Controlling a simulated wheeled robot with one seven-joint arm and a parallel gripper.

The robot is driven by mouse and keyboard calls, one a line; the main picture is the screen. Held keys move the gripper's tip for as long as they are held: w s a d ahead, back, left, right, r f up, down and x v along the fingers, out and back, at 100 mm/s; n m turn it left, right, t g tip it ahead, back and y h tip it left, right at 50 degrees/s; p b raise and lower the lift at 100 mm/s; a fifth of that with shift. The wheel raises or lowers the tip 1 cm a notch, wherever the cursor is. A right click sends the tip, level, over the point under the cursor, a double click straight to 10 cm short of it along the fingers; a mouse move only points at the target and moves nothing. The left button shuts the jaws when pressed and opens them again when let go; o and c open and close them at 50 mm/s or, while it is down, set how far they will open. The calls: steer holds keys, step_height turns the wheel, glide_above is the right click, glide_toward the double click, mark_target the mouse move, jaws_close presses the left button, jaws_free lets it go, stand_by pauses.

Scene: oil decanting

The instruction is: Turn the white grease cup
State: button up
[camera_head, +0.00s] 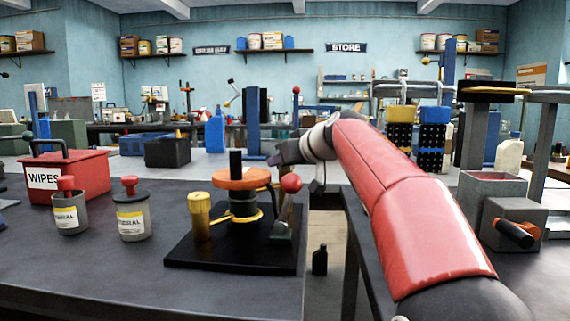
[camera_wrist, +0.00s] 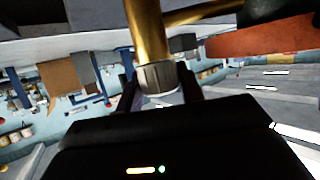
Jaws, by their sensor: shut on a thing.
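The grease cup (camera_wrist: 154,78) shows in the wrist view as a pale, ribbed cap at the end of a brass stem (camera_wrist: 146,30). My gripper (camera_wrist: 158,88) has one dark finger on each side of the cup and is shut on it. In the head view my gripper (camera_head: 284,153) is behind and to the right of the orange disc (camera_head: 240,178) of a device on a black base plate (camera_head: 230,252). I cannot make out the cup in the head view.
A brass cylinder (camera_head: 200,216) and a red-knobbed lever (camera_head: 291,184) stand on the base plate. Two labelled cups (camera_head: 132,212) (camera_head: 70,212) and a red wipes box (camera_head: 88,170) are to the left. A grey vise-like block (camera_head: 513,222) is at the right.

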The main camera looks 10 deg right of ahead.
steer(key=shift+m+t+h+p, duration=0.4)
steer(key=shift+m+h+p, duration=0.05)
steer(key=shift+m+h, duration=0.6)
steer(key=o, duration=1)
steer(key=b+v, duration=0.1)
steer(key=v, duration=0.7)
steer(key=shift+w, duration=0.1)
steer(key=shift+a, duration=0.1)
